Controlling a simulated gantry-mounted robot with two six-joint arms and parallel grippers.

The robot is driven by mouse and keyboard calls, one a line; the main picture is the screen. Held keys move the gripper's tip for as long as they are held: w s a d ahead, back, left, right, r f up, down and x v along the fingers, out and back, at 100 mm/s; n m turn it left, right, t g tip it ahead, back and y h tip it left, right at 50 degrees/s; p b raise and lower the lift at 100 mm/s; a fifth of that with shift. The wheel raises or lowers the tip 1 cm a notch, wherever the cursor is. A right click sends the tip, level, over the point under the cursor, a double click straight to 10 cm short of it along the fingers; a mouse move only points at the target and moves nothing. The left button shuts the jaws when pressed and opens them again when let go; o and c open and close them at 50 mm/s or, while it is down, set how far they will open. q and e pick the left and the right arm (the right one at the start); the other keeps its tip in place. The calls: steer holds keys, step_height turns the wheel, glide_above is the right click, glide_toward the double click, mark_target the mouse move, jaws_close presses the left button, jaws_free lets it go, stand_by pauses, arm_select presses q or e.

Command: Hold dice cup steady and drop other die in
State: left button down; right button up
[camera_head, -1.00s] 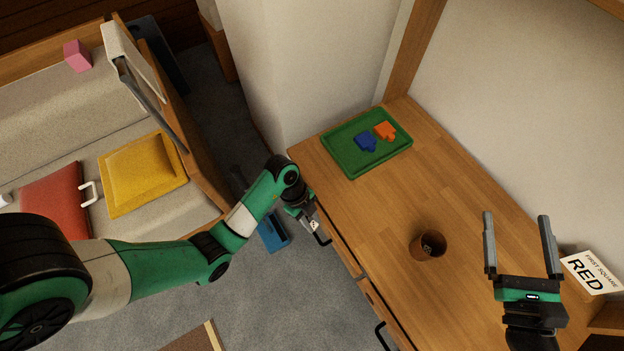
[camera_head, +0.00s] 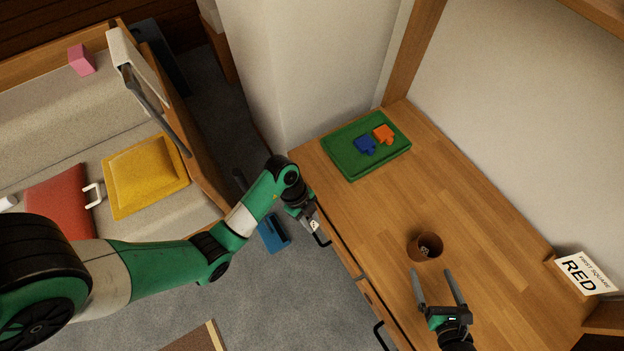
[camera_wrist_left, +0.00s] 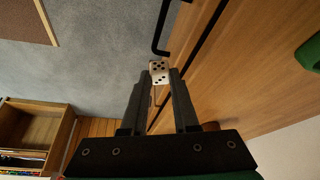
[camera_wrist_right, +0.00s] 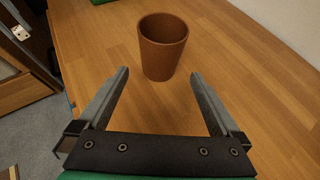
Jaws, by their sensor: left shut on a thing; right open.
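The brown dice cup (camera_head: 419,251) stands upright on the wooden desk, with a die (camera_head: 425,250) visible inside it. My right gripper (camera_head: 436,272) is open just in front of the cup; in the right wrist view the cup (camera_wrist_right: 162,50) is ahead of and between the open fingers, apart from them. My left gripper (camera_head: 312,218) is shut on a white die (camera_wrist_left: 159,72), held at its fingertips. The left gripper is beside the desk's left edge, over the drawer fronts and floor, away from the cup.
A green tray (camera_head: 350,170) with a blue puzzle piece (camera_head: 366,145) and an orange one (camera_head: 384,133) lies at the desk's far end. A sign (camera_head: 586,274) reading "FIRST SQUARE RED" stands at the right. The desk between tray and cup is clear. Drawer handles (camera_head: 322,237) stick out at the front.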

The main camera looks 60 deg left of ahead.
mark_target(426, 260)
arm_select(q)
step_height(426, 260, down, 7)
steer(key=b, duration=0.6)
steer(key=shift+f, duration=0.15)
arm_select(e)
steer(key=x, duration=0.7)
steer(key=shift+f, duration=0.3)
arm_select(q)
steer(key=shift+f+b, duration=0.55)
steer(key=shift+b, duration=0.15)
arm_select(e)
steer(key=shift+w+a, duration=0.35)
steer(key=shift+a, duration=0.1)
steer(key=shift+c, duration=0.2)
